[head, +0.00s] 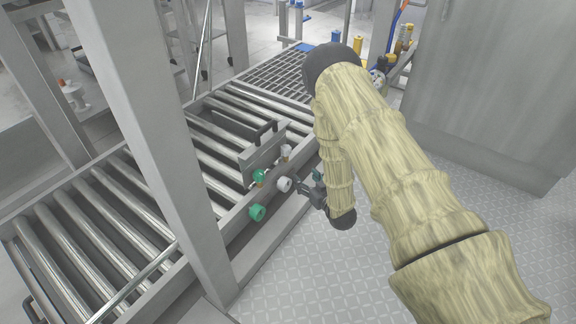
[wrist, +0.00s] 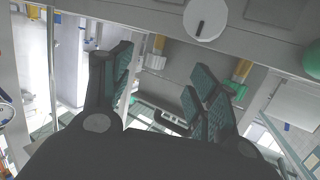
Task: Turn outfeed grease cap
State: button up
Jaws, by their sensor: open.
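A round white cap (head: 284,184) sits on the side rail of the roller conveyor. In the wrist view this white cap (wrist: 205,18) shows at the top edge, with a short dark mark on its face. A larger green round cap (head: 257,212) is on the same rail to its left; part of it shows in the wrist view (wrist: 312,60). I cannot tell by label which is the outfeed grease cap. My gripper (head: 304,187) is just right of the white cap. In the wrist view its dark, green-padded fingers (wrist: 162,88) are apart, with nothing held between them.
A small green-topped fitting (head: 259,176) and a white-topped one (head: 286,151) stand beside a grey bracket (head: 262,158) above the rail. A thick grey post (head: 165,130) rises in front of the conveyor. A grey cabinet (head: 490,90) stands at right. The patterned floor (head: 300,270) is clear.

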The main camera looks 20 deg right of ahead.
jog(key=n+t+y+b, duration=0.1)
jog(key=t+y+b, duration=0.1)
jog(key=b, duration=0.1)
send_near(288, 153)
jog(key=b+x, duration=0.4)
jog(key=x, duration=0.4)
jog(key=shift+w+f, duration=0.2)
jog(key=shift+w, duration=0.2)
jog(key=shift+w+a+r+b, duration=0.15)
jog(key=shift+w+b, duration=0.25)
jog(key=shift+w, duration=0.2)
jog(key=c, duration=1)
jog(key=shift+a, duration=0.15)
